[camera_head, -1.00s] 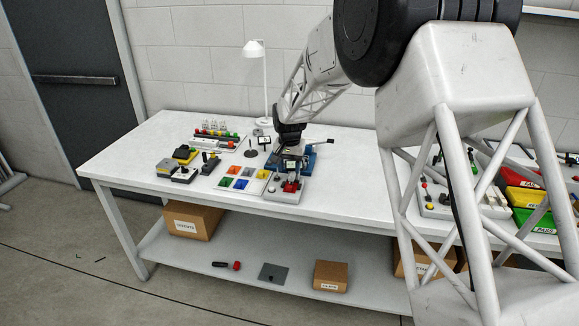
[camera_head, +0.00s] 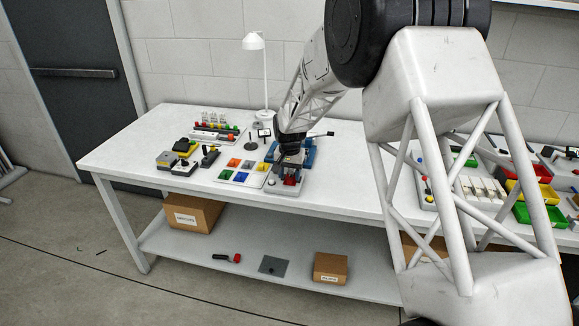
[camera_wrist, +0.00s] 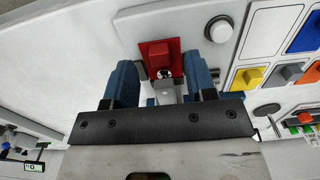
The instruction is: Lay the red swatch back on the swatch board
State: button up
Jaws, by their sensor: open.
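The red swatch (camera_wrist: 160,55), a flat red plate with a raised red grip block, lies on a light panel beside a round white button (camera_wrist: 219,28). In the head view the red swatch (camera_head: 290,180) is at the panel's front, partly hidden by my gripper. My gripper (camera_wrist: 162,82) is open above it, its blue fingers on either side of the swatch's near part; contact cannot be told. The white swatch board (camera_head: 239,185) lies just left in the head view, with orange, grey, blue, yellow and green swatches. An empty outlined cell (camera_wrist: 272,30) shows on it in the wrist view.
A white lamp (camera_head: 265,75) stands behind my gripper. Black and yellow devices (camera_head: 181,158) sit left of the board, and a rack with coloured items (camera_head: 215,131) behind it. Coloured bins (camera_head: 528,190) are at the right. The table's left end (camera_head: 122,157) is clear.

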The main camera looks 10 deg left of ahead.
jog(key=shift+f, duration=0.85)
grip_shut()
jog(key=shift+s, duration=0.25)
jog(key=shift+s+r, duration=0.15)
jog(key=shift+s, duration=3.2)
jog(key=shift+r, duration=0.15)
notch_tip(320, 180, up, 6)
